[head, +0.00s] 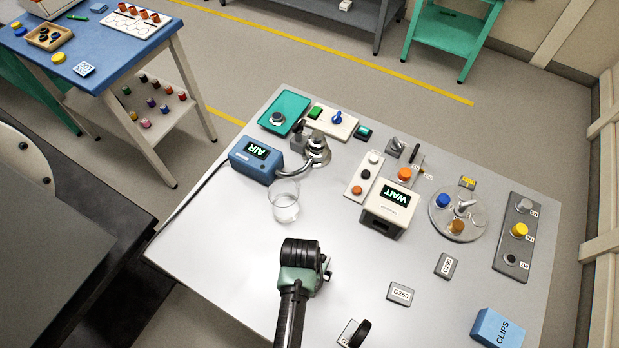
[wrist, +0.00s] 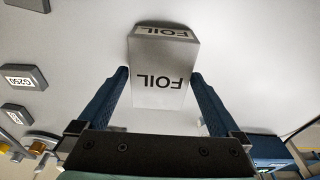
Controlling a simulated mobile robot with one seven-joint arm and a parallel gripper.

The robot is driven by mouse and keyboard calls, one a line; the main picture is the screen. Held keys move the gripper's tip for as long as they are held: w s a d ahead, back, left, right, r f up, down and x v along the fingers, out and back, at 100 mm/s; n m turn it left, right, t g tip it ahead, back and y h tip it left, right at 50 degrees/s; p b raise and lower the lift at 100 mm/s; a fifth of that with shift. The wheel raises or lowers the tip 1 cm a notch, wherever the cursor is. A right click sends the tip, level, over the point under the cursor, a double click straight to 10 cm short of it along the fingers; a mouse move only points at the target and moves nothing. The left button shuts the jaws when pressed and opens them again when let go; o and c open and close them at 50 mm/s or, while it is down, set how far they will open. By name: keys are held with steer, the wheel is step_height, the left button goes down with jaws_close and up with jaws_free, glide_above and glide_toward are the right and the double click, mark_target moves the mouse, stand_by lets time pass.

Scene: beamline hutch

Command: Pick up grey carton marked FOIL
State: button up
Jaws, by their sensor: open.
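The grey carton marked FOIL (wrist: 162,58) shows in the wrist view, its lettering upside down on two faces. My gripper (wrist: 159,76) is open, with one blue finger at each side of the carton's near part. The gaps beside the carton look narrow, and I cannot tell whether either finger touches it. The carton's far end reaches beyond the fingertips, and its near end stops short of the dark gripper body. In the head view I cannot make out the carton or the fingers; my arm covers part of the table there.
The grey table (head: 225,255) holds a glass beaker (head: 285,205), a blue AIR unit (head: 256,160), a WAIT box (head: 389,209), a G250 block (head: 400,294) and a blue CLIPS carton (head: 497,329). Bare tabletop lies left of my arm.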

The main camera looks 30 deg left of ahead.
steer(key=shift+w+f, duration=0.1)
steer(key=shift+f, duration=0.6)
steer(key=c, duration=1.1)
steer(key=shift+r, duration=0.1)
steer(key=shift+c, duration=0.2)
